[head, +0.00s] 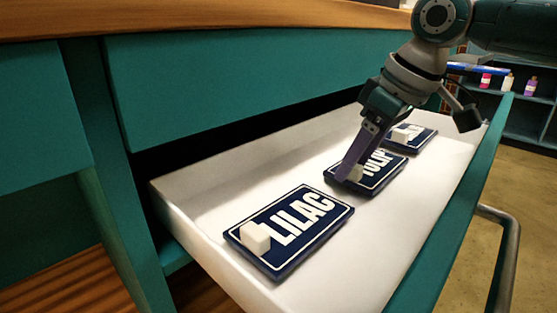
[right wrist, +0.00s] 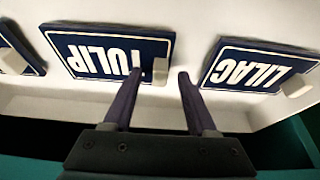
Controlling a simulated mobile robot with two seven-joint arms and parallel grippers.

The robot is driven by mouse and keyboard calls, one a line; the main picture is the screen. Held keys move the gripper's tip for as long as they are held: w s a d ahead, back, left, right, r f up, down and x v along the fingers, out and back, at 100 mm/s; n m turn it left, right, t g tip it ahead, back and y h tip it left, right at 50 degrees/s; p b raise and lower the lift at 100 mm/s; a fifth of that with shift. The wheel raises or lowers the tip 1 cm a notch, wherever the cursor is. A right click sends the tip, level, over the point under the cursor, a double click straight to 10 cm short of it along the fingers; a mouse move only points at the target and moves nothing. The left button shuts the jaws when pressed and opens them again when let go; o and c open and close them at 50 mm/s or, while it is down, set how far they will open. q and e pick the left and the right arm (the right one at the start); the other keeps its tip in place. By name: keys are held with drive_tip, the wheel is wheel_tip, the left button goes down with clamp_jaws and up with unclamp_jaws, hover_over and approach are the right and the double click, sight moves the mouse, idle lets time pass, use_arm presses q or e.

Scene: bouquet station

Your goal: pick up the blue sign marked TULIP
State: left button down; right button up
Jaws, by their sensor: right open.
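The blue TULIP sign (head: 385,172) lies flat in the open drawer, between two other blue signs. It has white letters, a white border and a white block handle, and it also shows in the right wrist view (right wrist: 92,70). My right gripper (head: 345,177) is over the handle end of this sign and hides part of it. In the right wrist view its two fingers (right wrist: 160,75) are apart, with the white handle (right wrist: 160,70) seen between their tips. Whether the fingers touch the handle cannot be told. My left gripper is not in view.
The blue LILAC sign (head: 290,230) with its white block lies nearer in the drawer. A third blue sign (head: 418,138) lies farther back, partly hidden. The white drawer (head: 350,265) has a teal front (head: 450,225) with a metal handle (head: 505,250). A wooden counter (head: 200,15) overhangs behind.

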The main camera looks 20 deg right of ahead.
clamp_jaws()
idle(0.3)
idle(0.3)
